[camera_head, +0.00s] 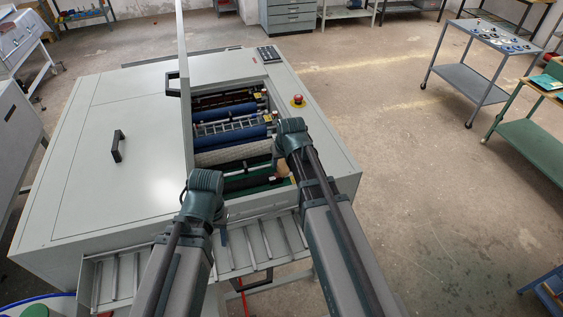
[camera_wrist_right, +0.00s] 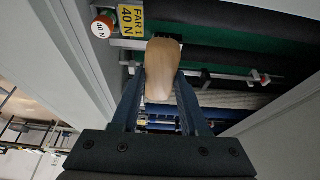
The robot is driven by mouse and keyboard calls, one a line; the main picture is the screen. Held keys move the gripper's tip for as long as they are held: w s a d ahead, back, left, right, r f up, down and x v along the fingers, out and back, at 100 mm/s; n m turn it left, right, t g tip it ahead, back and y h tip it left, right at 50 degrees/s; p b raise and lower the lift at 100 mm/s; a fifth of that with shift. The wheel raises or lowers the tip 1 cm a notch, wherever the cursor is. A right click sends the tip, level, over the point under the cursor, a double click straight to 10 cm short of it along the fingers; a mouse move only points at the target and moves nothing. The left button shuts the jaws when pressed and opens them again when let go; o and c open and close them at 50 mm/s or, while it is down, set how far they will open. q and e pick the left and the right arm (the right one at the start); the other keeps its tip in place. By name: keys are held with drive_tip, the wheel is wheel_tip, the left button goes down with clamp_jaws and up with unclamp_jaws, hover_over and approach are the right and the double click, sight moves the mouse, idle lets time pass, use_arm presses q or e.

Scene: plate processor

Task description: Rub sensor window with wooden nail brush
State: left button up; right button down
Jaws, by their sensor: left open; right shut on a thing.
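The wooden nail brush (camera_wrist_right: 163,62) has a smooth tan oval back. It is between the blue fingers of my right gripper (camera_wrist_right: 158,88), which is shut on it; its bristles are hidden. In the head view the right wrist is over the open bay of the plate processor (camera_head: 115,185), and a bit of the brush (camera_head: 282,171) shows beside it. My left gripper (camera_head: 222,236) is open, over the front tray and mostly hidden by its own arm. I cannot make out the sensor window for certain; small dark blocks (camera_wrist_right: 206,79) sit on a metal bar near the brush.
The bay holds blue rollers (camera_head: 225,111) and dark green rollers (camera_wrist_right: 230,60). A yellow label (camera_wrist_right: 130,20) and a red-orange knob (camera_wrist_right: 102,26) are near the brush. The raised lid (camera_head: 183,70) stands left of the bay. A red button (camera_head: 298,100) is at its right.

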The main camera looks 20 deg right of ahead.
use_arm(q)
drive_tip(key=shift+r, duration=0.4)
use_arm(e)
drive_tip(key=shift+r, duration=0.45)
wheel_tip(320, 180, up, 3)
drive_tip(key=p, duration=0.3)
drive_tip(key=shift+r, duration=0.1)
use_arm(q)
wheel_tip(320, 180, up, 3)
drive_tip(key=shift+r, duration=0.1)
